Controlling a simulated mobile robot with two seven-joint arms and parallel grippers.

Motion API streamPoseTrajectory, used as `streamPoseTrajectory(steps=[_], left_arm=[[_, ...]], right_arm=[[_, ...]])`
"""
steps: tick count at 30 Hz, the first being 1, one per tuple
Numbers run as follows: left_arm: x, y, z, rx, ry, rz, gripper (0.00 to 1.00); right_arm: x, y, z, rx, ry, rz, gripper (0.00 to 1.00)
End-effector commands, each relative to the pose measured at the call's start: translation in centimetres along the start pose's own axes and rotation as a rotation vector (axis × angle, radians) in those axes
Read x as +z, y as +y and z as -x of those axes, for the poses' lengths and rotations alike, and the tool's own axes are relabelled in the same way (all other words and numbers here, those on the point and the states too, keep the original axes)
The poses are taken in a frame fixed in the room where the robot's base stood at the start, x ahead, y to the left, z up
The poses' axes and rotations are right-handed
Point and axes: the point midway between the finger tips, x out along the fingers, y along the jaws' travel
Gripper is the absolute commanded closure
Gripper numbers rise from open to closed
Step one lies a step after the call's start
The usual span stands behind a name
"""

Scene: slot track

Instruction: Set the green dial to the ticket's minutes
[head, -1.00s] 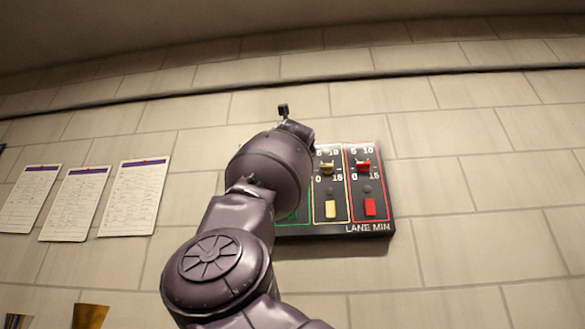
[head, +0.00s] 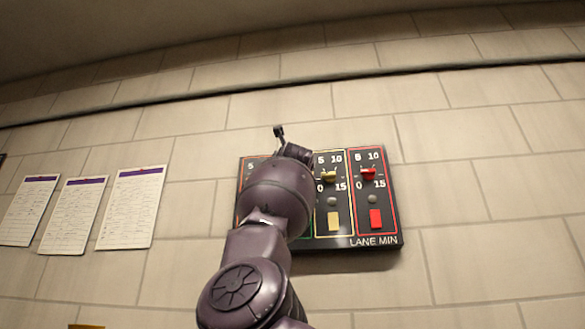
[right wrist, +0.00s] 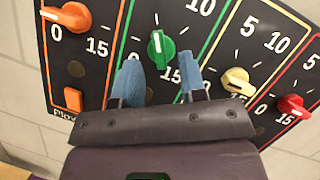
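The green dial (right wrist: 160,48) shows in the right wrist view on a dark panel (right wrist: 125,30). Its pale mark points roughly up, between the panel's left and right numbers. My right gripper (right wrist: 160,75) has two blue fingers standing apart, their tips just below and either side of the green dial. I cannot tell whether they touch it. In the head view my arm hides the green dial and the gripper. White sheets (head: 130,208) with purple headers hang on the wall at left; their writing is too small to read.
The panel also carries an orange dial (right wrist: 68,17), a yellow dial (right wrist: 238,82) and a red dial (right wrist: 292,106), close beside the green one. An orange button (right wrist: 73,100) sits below the orange dial. The tiled wall (head: 480,190) right of the panel is clear.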

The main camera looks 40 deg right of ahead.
Motion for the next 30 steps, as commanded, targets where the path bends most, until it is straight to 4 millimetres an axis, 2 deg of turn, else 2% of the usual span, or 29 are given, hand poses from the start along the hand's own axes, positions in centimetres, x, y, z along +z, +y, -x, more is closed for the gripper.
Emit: streamPoseTrajectory(steps=[1, 6, 18, 19, 26, 30], left_arm=[[-0.7, -0.1, 0.4, 0.0, 0.003, 0.0, 0.31], [-1.3, -0.1, 0.7, 0.0, 0.006, 0.0, 0.31], [-1.3, 0.0, 0.6, 0.001, 0.004, 0.002, 0.31], [-1.3, 0.0, 0.6, 0.001, 0.004, 0.002, 0.31], [-1.3, 0.0, 0.6, 0.002, 0.004, 0.002, 0.31], [-1.3, 0.0, 0.6, 0.002, 0.004, 0.002, 0.31]], right_arm=[[0.2, -0.3, -0.7, 0.0, 0.001, 0.0, 0.62], [0.1, -0.1, -1.9, 0.001, 0.001, -0.001, 0.62], [-0.1, 0.0, -2.3, -0.001, 0.0, -0.001, 0.62], [-0.1, 0.0, -2.3, -0.001, 0.0, -0.001, 0.63], [0.0, 0.0, -2.3, -0.001, 0.0, -0.001, 0.98], [0.0, 0.0, -2.3, 0.0, 0.0, -0.001, 1.0]])
